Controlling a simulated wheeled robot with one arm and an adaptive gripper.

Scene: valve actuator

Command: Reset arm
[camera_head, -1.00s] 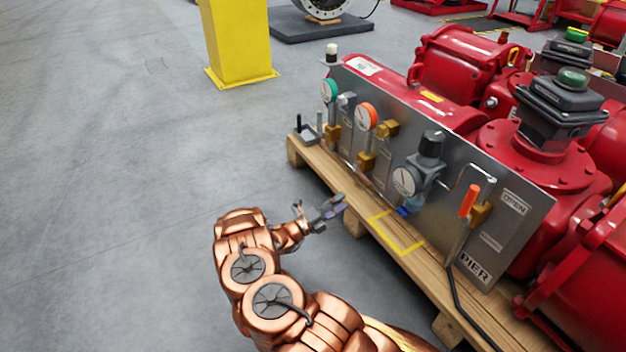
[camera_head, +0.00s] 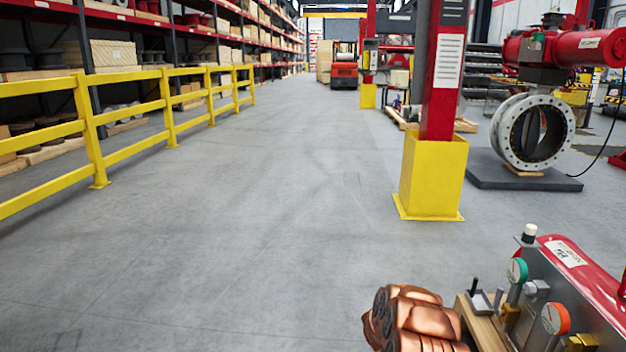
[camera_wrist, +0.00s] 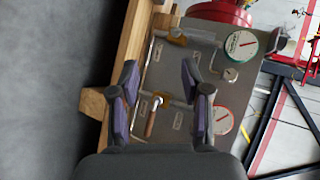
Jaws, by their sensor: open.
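My gripper (camera_wrist: 160,95) is open in the wrist view, its two purple-padded fingers apart with nothing seen between them. Beyond the fingers is the grey valve panel (camera_wrist: 182,120) with a green-rimmed gauge (camera_wrist: 241,45), a red-rimmed gauge (camera_wrist: 222,120) and a small brown-handled lever (camera_wrist: 150,122). I cannot tell whether the fingers touch anything on the panel. In the head view only a copper part of my arm shows at the bottom, and my gripper is out of sight there. The panel also shows at the lower right (camera_head: 585,300).
A wooden pallet (camera_wrist: 95,102) edges the panel. A yellow post base (camera_head: 432,178) stands on the floor beyond. A yellow railing (camera_head: 130,105) runs along the left, before shelves. A flanged valve (camera_head: 499,133) stands at the right. The middle floor is clear.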

